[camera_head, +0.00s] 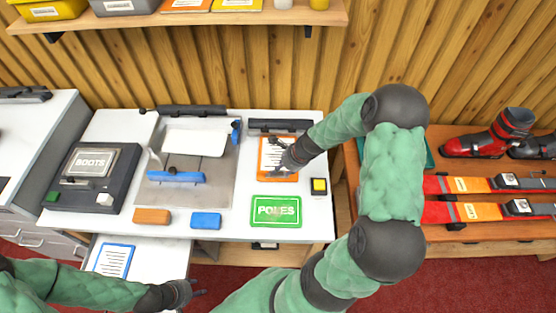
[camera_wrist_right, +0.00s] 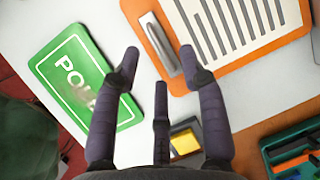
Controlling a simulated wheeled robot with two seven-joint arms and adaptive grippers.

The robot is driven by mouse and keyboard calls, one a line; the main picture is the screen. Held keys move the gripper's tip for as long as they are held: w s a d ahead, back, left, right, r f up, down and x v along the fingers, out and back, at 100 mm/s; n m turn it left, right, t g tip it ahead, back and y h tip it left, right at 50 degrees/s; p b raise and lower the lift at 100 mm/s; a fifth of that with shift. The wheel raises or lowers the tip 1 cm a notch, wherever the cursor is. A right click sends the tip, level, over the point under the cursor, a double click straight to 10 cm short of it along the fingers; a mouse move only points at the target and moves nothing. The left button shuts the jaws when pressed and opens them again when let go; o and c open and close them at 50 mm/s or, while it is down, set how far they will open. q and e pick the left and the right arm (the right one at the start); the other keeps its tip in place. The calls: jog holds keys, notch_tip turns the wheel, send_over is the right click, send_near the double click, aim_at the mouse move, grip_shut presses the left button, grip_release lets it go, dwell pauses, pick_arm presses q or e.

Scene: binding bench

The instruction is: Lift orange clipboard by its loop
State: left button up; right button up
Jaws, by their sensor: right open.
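The orange clipboard (camera_head: 268,174) lies flat on the white bench top with a striped white sheet on it. In the right wrist view the clipboard (camera_wrist_right: 176,30) fills the top right, with a grey metal bar or loop (camera_wrist_right: 160,45) along its near end. My right gripper (camera_head: 288,162) is over the clipboard's right side in the head view. In the wrist view its fingers (camera_wrist_right: 160,58) are spread and empty, with the grey bar between and just beyond the fingertips. My left gripper (camera_head: 192,292) is low in the head view, away from the clipboard; its opening is unclear.
A green POLES sign (camera_head: 276,211) lies beside the clipboard, and a small yellow-topped box (camera_head: 319,186) stands to its right. A binding jig (camera_head: 212,181), a BOOTS box (camera_head: 92,165), and orange (camera_head: 152,216) and blue (camera_head: 206,220) blocks share the bench. Skis (camera_head: 470,210) lie at right.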

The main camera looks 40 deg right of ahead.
jog(key=b+x, duration=0.1)
jog(key=x, duration=0.2)
jog(key=shift+f, duration=0.3)
jog(key=shift+r, duration=0.1)
grip_shut()
jog(key=shift+r, duration=0.1)
